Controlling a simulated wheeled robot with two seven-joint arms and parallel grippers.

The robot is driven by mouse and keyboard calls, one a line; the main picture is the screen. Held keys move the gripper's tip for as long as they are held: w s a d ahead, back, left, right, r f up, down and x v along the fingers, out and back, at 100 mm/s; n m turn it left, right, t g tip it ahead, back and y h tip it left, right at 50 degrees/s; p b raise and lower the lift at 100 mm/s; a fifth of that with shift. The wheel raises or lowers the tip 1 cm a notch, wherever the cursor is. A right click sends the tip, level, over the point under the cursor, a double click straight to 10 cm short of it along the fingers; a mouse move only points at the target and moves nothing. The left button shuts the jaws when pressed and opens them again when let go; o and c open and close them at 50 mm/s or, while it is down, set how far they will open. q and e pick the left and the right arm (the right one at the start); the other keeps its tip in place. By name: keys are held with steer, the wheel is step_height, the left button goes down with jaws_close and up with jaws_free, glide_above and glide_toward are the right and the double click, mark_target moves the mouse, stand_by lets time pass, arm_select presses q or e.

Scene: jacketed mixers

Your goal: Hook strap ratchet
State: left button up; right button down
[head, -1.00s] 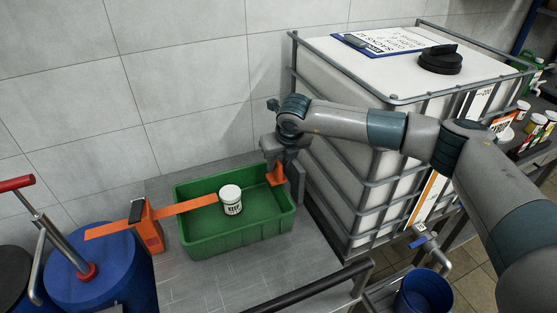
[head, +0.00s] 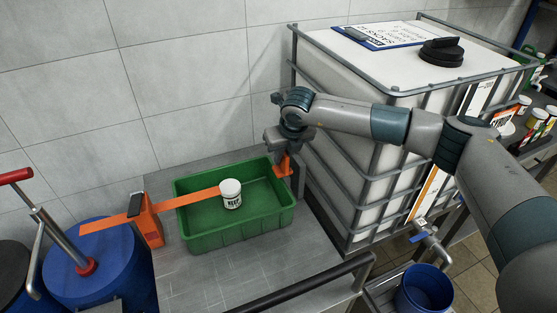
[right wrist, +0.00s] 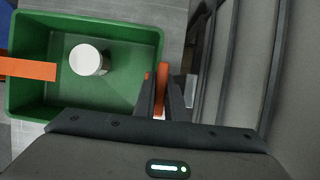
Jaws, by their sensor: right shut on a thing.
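An orange ratchet (head: 147,219) stands on the grey bench, left of a green crate (head: 240,232). A flat orange strap (head: 190,199) runs through it, from above a blue drum to over the crate, ending near a white jar. The strap also shows in the right wrist view (right wrist: 28,69). My right gripper (head: 284,170) points down at the crate's back right corner. It is shut on a narrow orange piece (right wrist: 163,80), seen between its fingers in the right wrist view. Whether this piece joins the strap or touches the crate I cannot tell. My left gripper is out of view.
The white jar (head: 231,196) stands in the crate. A caged white tank (head: 370,130) rises close right of my right gripper. The blue drum (head: 100,265) with a red-handled pump is at left. The bench front is clear; a dark rail (head: 310,287) crosses its edge.

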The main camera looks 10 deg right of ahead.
steer(key=shift+w+d+f+b, duration=0.1)
steer(key=shift+d+f+b, duration=0.15)
steer(key=shift+d, duration=0.25)
steer(key=shift+d+r, duration=0.25)
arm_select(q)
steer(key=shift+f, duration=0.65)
arm_select(e)
steer(key=c, duration=1.8)
jaws_free()
steer(key=shift+r, duration=0.1)
